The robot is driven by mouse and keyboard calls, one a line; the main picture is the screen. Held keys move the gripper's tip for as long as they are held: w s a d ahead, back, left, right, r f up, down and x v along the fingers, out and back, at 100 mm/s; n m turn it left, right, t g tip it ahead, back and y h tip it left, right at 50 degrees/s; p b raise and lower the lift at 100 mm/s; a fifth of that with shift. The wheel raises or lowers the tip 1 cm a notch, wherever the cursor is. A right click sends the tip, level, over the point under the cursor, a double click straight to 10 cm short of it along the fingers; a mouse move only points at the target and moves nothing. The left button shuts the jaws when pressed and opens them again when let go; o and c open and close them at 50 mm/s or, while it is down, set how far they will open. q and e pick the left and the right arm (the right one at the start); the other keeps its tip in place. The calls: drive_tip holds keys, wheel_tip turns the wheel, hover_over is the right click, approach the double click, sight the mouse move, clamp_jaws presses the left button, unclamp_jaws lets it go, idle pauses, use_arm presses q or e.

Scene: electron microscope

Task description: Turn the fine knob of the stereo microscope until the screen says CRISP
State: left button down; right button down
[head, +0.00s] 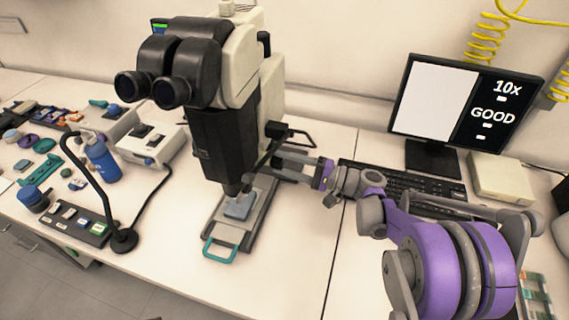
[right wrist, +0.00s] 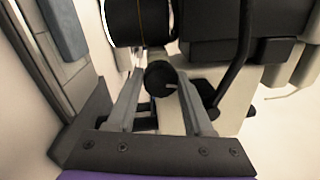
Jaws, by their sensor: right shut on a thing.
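The stereo microscope (head: 224,140) stands upright on the bench, with a blue-grey block (head: 238,207) on its stage. The monitor (head: 465,108) at the right reads "10x" and "GOOD", beside a blank white panel. My right gripper (head: 275,165) reaches in from the right to the side of the microscope column. In the right wrist view its two fingers are closed around a dark round knob (right wrist: 160,76) with a light mark on its face, which I take for the fine knob. In the head view this knob is hidden by the gripper. My left gripper is not in view.
A keyboard (head: 402,187) and a pale box (head: 500,178) lie by the monitor. A blue bottle (head: 102,160), a white device (head: 150,143) and a black gooseneck stand (head: 123,239) are left of the microscope.

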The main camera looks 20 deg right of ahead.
drive_tip(key=m, duration=0.6)
drive_tip(key=m+h, duration=0.1)
drive_tip(key=m, duration=0.5)
drive_tip(key=shift+r+m+t, duration=0.15)
drive_tip(key=shift+m+t, duration=0.25)
drive_tip(key=m, duration=0.6)
drive_tip(key=shift+h+b, duration=0.3)
drive_tip(key=m, duration=0.6)
drive_tip(key=shift+w+d+r+g, duration=0.1)
drive_tip(key=shift+g, duration=0.2)
drive_tip(key=shift+c, duration=1.4)
unclamp_jaws()
